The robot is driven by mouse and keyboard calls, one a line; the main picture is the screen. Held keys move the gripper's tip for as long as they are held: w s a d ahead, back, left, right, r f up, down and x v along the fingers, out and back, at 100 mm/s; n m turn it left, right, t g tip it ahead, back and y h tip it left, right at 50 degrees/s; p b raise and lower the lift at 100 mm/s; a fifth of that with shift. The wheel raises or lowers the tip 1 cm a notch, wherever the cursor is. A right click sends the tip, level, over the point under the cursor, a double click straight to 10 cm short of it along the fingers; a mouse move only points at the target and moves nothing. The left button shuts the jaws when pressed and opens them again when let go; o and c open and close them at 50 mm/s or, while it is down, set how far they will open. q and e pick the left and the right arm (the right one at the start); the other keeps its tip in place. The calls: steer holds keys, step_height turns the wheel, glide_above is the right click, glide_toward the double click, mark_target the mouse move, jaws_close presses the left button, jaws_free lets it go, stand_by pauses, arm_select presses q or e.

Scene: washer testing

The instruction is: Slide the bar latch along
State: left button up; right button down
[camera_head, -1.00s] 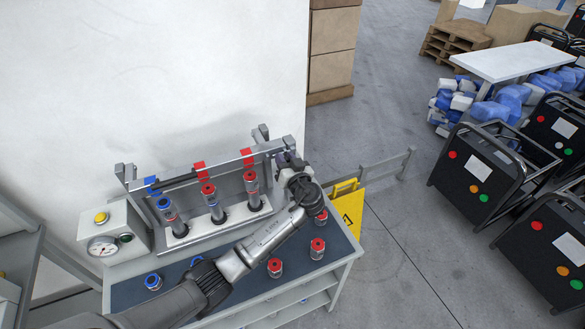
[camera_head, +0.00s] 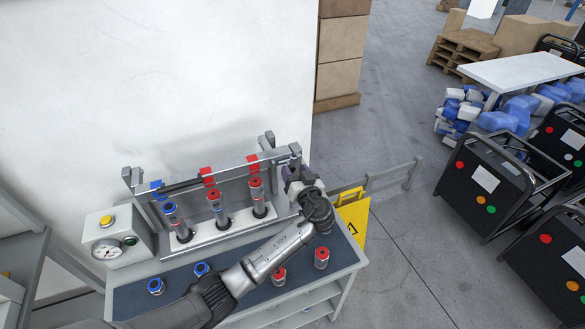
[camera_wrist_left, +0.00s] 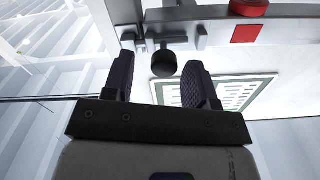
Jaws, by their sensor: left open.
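The bar latch seems to be the dark bar (camera_head: 195,183) along the top of the grey test rack, above three upright washer cylinders. In the left wrist view a short black knob (camera_wrist_left: 165,64) sticks out from a grey bracket at the rack's end. My left gripper (camera_head: 298,173) is at the right end of the rack. In the left wrist view its fingers (camera_wrist_left: 160,78) are open and empty. The knob appears in the gap between the fingertips, nearer the right one; I cannot tell whether it touches. In the head view the arm's wrist hides the knob. My right gripper is not in view.
The bench (camera_head: 135,299) bears loose blue-capped (camera_head: 156,286) and red-capped cylinders (camera_head: 321,258). A gauge box (camera_head: 116,235) stands left of the rack. A yellow sign (camera_head: 355,218) and grey rail (camera_head: 390,184) are right of the bench.

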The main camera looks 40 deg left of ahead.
arm_select(q)
steer(key=b+v, duration=0.1)
steer(key=v, duration=1)
steer(key=shift+s+d, duration=0.15)
steer(key=shift+d, duration=0.1)
steer(key=s+d+f+m+t+h, duration=0.1)
steer(key=s+d+m+t+h, duration=0.1)
steer(key=s+d+m+h, duration=0.8)
steer(key=s+a+f+m+g+h, duration=0.1)
steer(key=s+f+g+h, duration=0.2)
steer(key=s+f, duration=0.7)
steer(key=s+a+f+m+g+h, duration=0.1)
steer(key=s+f+g+h, duration=0.35)
steer(key=s, duration=1.05)
step_height(320, 180, up, 22)
steer(key=t+y+p, duration=0.1)
steer(key=p, duration=2.3)
steer(key=shift+r, duration=0.25)
